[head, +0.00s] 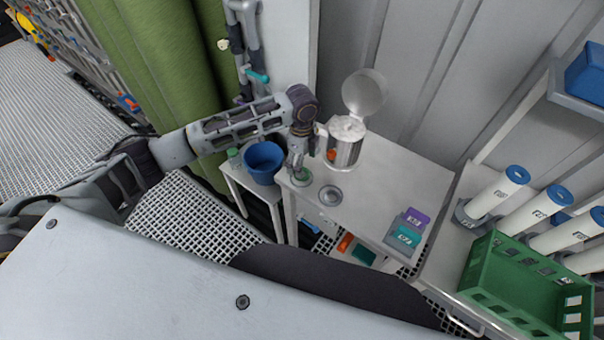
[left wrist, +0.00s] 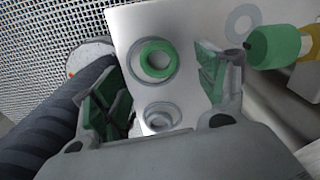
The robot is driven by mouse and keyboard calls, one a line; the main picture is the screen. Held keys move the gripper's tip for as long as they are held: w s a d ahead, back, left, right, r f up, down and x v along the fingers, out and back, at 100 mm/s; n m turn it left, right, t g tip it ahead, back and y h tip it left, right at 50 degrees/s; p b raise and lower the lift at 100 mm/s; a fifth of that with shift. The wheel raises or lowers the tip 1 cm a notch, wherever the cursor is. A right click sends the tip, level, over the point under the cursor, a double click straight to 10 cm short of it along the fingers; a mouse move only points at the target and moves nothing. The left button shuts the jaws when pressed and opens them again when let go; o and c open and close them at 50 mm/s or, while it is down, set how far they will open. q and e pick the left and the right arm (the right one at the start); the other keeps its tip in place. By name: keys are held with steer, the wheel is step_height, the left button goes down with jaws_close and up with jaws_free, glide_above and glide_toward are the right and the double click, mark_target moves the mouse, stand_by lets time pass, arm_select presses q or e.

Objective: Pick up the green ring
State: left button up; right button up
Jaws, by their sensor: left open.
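The green ring (head: 303,177) lies on the white table at its left end, under my left gripper (head: 297,168). In the left wrist view the green ring (left wrist: 157,43) lies flat inside a larger grey circle on the table top. My left gripper (left wrist: 162,95) is open and empty, its two green-padded fingers wide apart. The ring shows beyond the gap between them, apart from both fingers. My right gripper is not in view.
A grey metal ring (head: 331,195) lies on the white table (head: 375,180) close to the green ring. A steel vessel (head: 345,150) with a raised lid stands behind. A blue bucket (head: 264,162) is left, a green crate (head: 520,285) right. The table's middle is clear.

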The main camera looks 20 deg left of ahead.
arm_select(q)
steer(key=shift+s+a+f+p, duration=0.1)
steer(key=shift+f+p, duration=0.3)
steer(key=shift+f, duration=2.05)
steer(key=c, duration=0.9)
